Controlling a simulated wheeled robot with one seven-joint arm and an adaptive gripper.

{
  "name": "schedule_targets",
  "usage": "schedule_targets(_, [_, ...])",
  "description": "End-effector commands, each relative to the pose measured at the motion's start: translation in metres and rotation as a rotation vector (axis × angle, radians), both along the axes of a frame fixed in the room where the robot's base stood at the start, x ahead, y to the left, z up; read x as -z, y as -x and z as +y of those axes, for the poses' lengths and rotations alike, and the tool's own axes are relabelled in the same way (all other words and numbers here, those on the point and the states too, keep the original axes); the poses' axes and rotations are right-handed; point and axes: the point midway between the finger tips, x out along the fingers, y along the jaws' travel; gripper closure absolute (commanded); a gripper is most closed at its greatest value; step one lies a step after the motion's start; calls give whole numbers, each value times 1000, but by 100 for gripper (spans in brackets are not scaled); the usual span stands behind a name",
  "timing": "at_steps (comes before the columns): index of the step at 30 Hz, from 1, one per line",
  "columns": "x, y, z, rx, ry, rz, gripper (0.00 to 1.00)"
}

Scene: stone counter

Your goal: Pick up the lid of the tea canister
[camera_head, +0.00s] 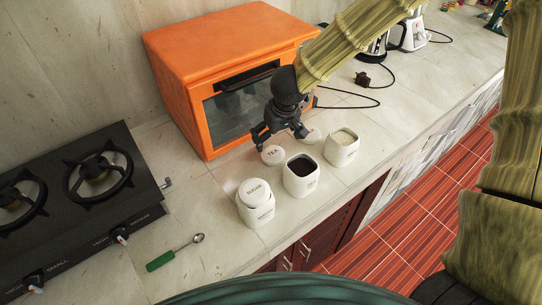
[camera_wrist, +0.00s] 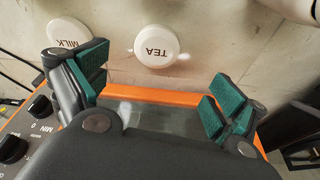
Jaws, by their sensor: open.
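The white round lid marked TEA (camera_head: 272,155) lies flat on the counter, apart from any canister. It shows in full in the wrist view (camera_wrist: 157,45), top centre, beyond the fingers. My gripper (camera_head: 280,137) is open and empty, above the counter close to the lid. In the wrist view the green finger pads of my gripper (camera_wrist: 158,90) are wide apart, with nothing between them. An open white canister with dark contents (camera_head: 301,184) stands in front of the lid; its label is not readable.
The MILK lid (camera_wrist: 68,34) lies beside the TEA lid. An open canister with pale contents (camera_head: 342,155) and the lidded SUGAR canister (camera_head: 257,212) flank the dark-filled one. An orange oven (camera_head: 222,60) stands behind. A green-handled spoon (camera_head: 170,256) and black stove (camera_head: 75,190) are at left.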

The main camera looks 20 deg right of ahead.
Motion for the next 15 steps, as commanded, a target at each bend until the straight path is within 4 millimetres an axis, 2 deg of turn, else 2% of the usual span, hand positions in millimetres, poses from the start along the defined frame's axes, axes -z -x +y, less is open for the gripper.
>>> schedule_targets(9, [38, -10, 1, 0, 0, 2, 4])
schedule_targets(15, [50, -14, 2, -1, 0, 1, 4])
